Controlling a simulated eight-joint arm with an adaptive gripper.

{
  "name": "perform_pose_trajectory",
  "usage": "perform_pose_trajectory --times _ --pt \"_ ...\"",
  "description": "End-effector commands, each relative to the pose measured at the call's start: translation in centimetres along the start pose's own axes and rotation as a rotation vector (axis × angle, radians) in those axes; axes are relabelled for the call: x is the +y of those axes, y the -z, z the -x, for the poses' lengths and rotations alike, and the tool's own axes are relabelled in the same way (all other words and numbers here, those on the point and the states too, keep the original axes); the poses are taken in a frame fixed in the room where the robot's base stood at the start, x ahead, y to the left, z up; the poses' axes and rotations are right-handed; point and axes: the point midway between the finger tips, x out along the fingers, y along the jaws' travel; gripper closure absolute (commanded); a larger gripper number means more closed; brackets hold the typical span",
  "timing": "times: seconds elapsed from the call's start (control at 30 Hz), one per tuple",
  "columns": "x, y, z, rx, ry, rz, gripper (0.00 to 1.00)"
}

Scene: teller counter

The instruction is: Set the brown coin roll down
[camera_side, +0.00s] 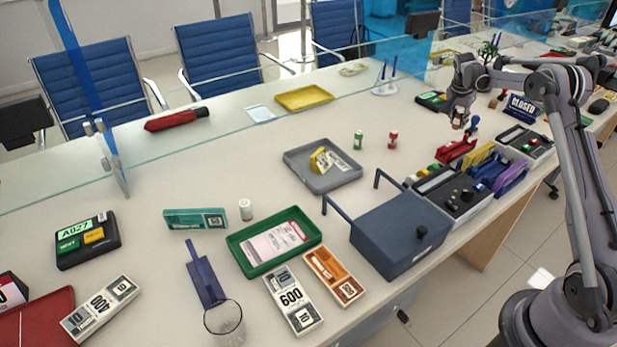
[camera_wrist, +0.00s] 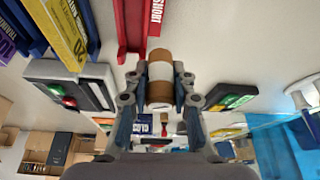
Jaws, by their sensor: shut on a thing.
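The brown coin roll (camera_wrist: 160,80), with a white band around its middle, sits between the two fingers of my gripper (camera_wrist: 160,92) in the wrist view. The fingers are shut on its sides. In the side view my gripper (camera_side: 459,115) is at the right, pointing down, with the coin roll (camera_side: 457,124) small and partly hidden at its tips. It appears to be above the counter (camera_side: 425,130), behind the red rack (camera_side: 456,150). The red rack also shows in the wrist view (camera_wrist: 133,30), near the roll's end. The exact gap under the roll cannot be told.
Yellow (camera_side: 478,157) and purple (camera_side: 512,180) racks stand beside the red one. A dark device (camera_side: 431,100), a CLOSED sign (camera_side: 522,109) and a card terminal (camera_side: 525,140) stand nearby. Green (camera_side: 358,140) and red (camera_side: 393,139) rolls stand left, with bare counter around them.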

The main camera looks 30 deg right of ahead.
Motion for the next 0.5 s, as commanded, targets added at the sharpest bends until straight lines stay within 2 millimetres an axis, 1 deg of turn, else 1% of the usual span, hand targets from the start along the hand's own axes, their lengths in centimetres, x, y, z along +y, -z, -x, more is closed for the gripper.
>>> perform_pose_trajectory --times 0.03,0.2,0.33,0.5 --pt "-1.1 -0.6 -0.5 0.0 0.001 0.004 1.0" --pt "-3.6 -1.7 -1.7 0.001 0.001 0.003 1.0" --pt "-4.6 -2.2 -2.2 0.001 0.0 0.001 1.0" --pt "-4.9 -2.5 -2.6 0.001 0.0 0.001 1.0"
